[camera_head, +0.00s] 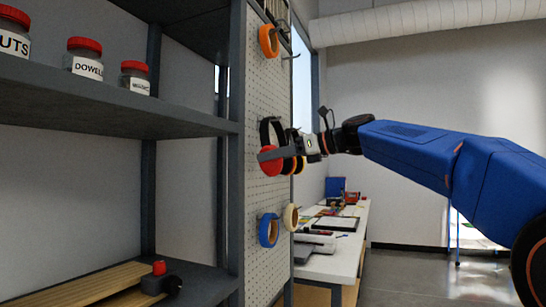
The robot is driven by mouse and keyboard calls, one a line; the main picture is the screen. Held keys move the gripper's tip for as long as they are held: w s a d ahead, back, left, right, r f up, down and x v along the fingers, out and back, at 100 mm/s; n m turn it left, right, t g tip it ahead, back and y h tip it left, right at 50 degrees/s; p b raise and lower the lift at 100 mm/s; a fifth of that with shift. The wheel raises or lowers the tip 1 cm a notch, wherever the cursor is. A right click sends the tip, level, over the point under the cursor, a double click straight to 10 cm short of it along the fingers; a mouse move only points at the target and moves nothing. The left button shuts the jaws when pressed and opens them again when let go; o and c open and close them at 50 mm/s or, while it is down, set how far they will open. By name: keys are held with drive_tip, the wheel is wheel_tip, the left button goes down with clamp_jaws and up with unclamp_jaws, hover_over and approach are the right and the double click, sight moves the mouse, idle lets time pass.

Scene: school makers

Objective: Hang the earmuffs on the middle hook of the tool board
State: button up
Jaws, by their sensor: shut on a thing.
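The earmuffs (271,166) have a red ear cup and a black headband that arches up above it. They are upright, close in front of the tool board (264,98), a white pegboard seen at a steep angle. My gripper (280,153) reaches in from the right and is shut on the earmuffs, with a grey finger across the red cup. The middle hook is hidden behind the earmuffs and gripper, so I cannot tell whether the headband touches it. Orange-yellow rings (298,166) show just behind the gripper.
An orange tape roll (268,41) hangs high on the board, near a bare hook (291,56). A blue roll (268,231) and a cream roll (290,217) hang low. A shelf (110,105) with jars stands left. A cluttered workbench (317,268) is behind; open floor lies right.

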drive_tip(key=shift+w+f, duration=0.1)
drive_tip(key=shift+f, duration=0.2)
drive_tip(key=o, duration=1.4)
drive_tip(key=shift+r, duration=0.1)
drive_tip(key=shift+s+d+r, duration=0.15)
drive_tip(key=shift+s+d, duration=0.05)
drive_tip(key=shift+d, duration=0.3)
drive_tip(key=v, duration=1.6)
drive_tip(key=shift+d, duration=0.15)
